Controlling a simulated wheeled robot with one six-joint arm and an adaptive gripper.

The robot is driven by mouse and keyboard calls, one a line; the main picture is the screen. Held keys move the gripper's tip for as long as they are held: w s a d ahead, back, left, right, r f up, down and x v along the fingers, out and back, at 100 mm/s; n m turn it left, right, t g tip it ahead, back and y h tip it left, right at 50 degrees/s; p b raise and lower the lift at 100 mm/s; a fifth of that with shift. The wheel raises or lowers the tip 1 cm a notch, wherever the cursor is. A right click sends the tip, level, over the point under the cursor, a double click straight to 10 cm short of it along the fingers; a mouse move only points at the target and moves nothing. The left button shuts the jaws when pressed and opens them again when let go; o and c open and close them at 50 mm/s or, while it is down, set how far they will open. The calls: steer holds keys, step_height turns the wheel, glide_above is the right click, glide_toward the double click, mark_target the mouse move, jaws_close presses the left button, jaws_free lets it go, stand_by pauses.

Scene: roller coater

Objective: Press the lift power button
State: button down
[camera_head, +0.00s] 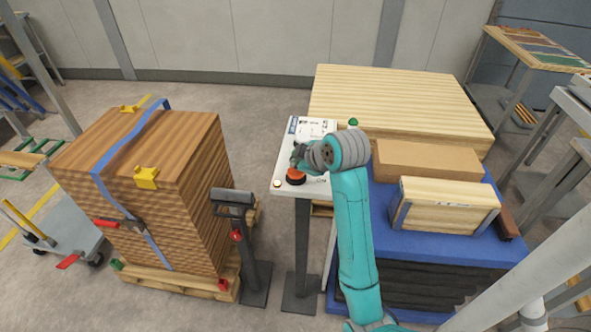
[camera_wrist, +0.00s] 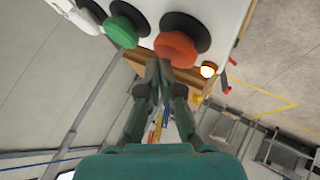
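A white control panel (camera_head: 285,160) stands on a grey post beside the wooden stack. An orange-red mushroom button (camera_head: 295,178) on a black base sits on it; it also shows in the wrist view (camera_wrist: 176,48). A green button (camera_wrist: 121,31) and a white button (camera_wrist: 78,14) are in the same row in the wrist view. No label naming the lift power button is readable. My gripper (camera_head: 298,156) is over the panel near the red button. In the wrist view its fingertips (camera_wrist: 158,66) are together, empty, just below the red button; contact cannot be told.
A small lit lamp (camera_wrist: 208,70) is beside the red button. A strapped wooden stack (camera_head: 150,190) stands at left, with a grey pedestal (camera_head: 234,205) between it and the panel. At right, a blue lift table (camera_head: 430,248) carries boxes and boards close to my arm.

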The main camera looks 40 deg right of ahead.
mark_target(297, 172)
steer(key=shift+r, duration=2.25)
